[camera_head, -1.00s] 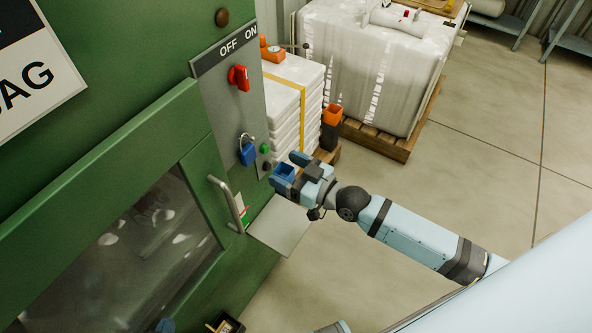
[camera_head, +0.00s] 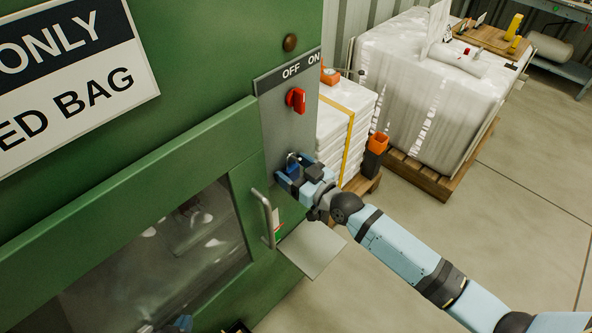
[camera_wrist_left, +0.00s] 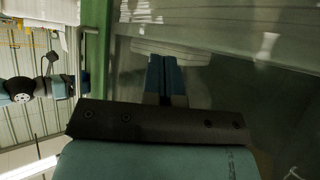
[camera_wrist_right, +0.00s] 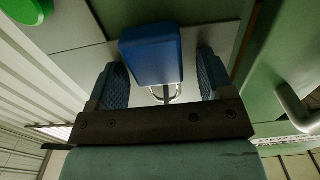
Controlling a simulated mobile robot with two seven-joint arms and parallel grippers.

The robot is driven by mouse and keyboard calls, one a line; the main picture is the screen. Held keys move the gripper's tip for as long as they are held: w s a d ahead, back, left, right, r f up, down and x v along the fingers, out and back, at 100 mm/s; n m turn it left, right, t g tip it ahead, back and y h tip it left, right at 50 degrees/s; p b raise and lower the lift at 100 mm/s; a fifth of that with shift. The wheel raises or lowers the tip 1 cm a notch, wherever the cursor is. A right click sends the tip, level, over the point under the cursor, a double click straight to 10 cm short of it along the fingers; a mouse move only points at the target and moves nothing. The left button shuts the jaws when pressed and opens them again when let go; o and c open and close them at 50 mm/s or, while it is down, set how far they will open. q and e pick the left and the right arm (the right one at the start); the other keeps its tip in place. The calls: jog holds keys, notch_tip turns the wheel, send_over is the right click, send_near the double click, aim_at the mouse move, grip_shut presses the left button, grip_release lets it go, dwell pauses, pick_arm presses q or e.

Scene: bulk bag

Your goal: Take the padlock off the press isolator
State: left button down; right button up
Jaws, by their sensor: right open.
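The blue padlock (camera_head: 292,166) hangs by its metal shackle on the grey isolator panel (camera_head: 276,128), below the red isolator handle (camera_head: 296,100). My right gripper (camera_head: 291,178) is at the padlock and partly hides it. In the right wrist view the padlock body (camera_wrist_right: 151,54) lies between the two open fingers (camera_wrist_right: 162,68), with a visible gap on each side. The shackle shows below the body there. My left gripper (camera_wrist_left: 163,76) is shut and empty, in front of the press window, in the left wrist view.
A bar door handle (camera_head: 264,217) and a small grey shelf (camera_head: 312,247) are below the panel, close to my right gripper. Stacked white bags (camera_head: 341,125) and an orange-topped post (camera_head: 377,150) stand to the right.

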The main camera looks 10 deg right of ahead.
jog(key=c, duration=1)
jog(key=shift+r, duration=0.15)
jog(key=shift+r+p, duration=0.6)
jog(key=shift+p, duration=0.1)
jog(key=shift+c, duration=0.2)
jog(key=shift+r, duration=0.1)
jog(key=shift+s+d, duration=0.1)
jog(key=shift+d, duration=0.05)
jog(key=shift+r+p+v, duration=0.1)
jog(key=shift+p+v, duration=0.35)
jog(key=shift+v, duration=0.2)
jog(key=shift+r+p+v, duration=0.15)
jog(key=shift+p+v, duration=0.25)
jog(key=shift+v, duration=0.25)
jog(key=p+v, duration=0.2)
jog(key=v, duration=0.5)
